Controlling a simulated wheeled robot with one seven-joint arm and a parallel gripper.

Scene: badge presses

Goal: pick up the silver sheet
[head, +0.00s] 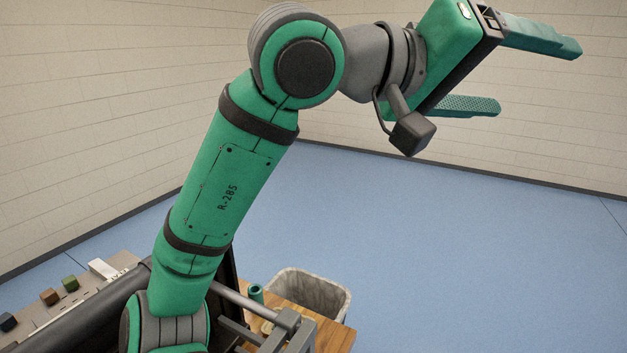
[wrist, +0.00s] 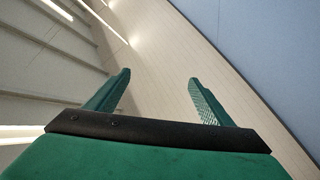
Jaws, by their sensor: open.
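My gripper (head: 540,76) is raised high at the upper right of the head view, pointing right, with its two green fingers wide apart and nothing between them. The wrist view also shows my gripper (wrist: 160,82) open and empty, with wall, floor and ceiling lights beyond it. I cannot make out a silver sheet in either view. My arm hides part of the lower left of the head view.
A wooden surface (head: 338,336) at the bottom centre bears a green cylinder (head: 257,293). A grey bin (head: 322,288) stands beside it. A grey panel (head: 28,314) with several small coloured blocks is at the lower left. Blue floor (head: 460,250) is clear at right.

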